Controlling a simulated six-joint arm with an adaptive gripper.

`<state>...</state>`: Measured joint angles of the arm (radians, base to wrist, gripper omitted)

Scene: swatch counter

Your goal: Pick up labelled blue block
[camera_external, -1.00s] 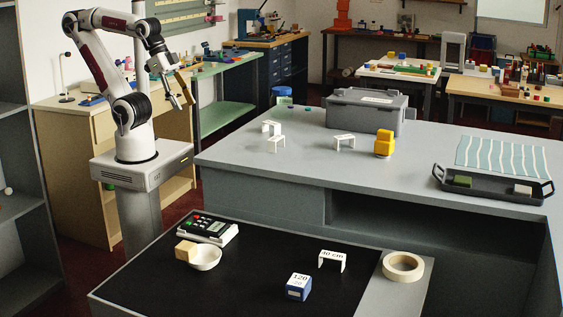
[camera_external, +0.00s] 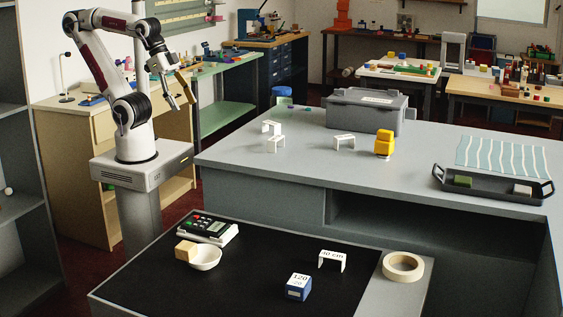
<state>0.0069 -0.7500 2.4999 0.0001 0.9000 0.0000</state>
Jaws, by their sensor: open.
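The blue block (camera_external: 298,291) sits on the black surface of the low front table. Its top is a white label that reads 120, with smaller print on a side. My gripper (camera_external: 187,95) is open and empty, raised at the upper left near my base. It is far from the blue block, up and to the left of it in the picture. Nothing covers the block.
Near the block are a white "40 cm" stand (camera_external: 332,260), a tape roll (camera_external: 403,266), a white bowl (camera_external: 206,260), a wooden block (camera_external: 186,250) and a keypad device (camera_external: 208,229). The grey counter (camera_external: 260,190) behind bears a grey case (camera_external: 366,110), yellow blocks (camera_external: 384,144) and a black tray (camera_external: 494,192).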

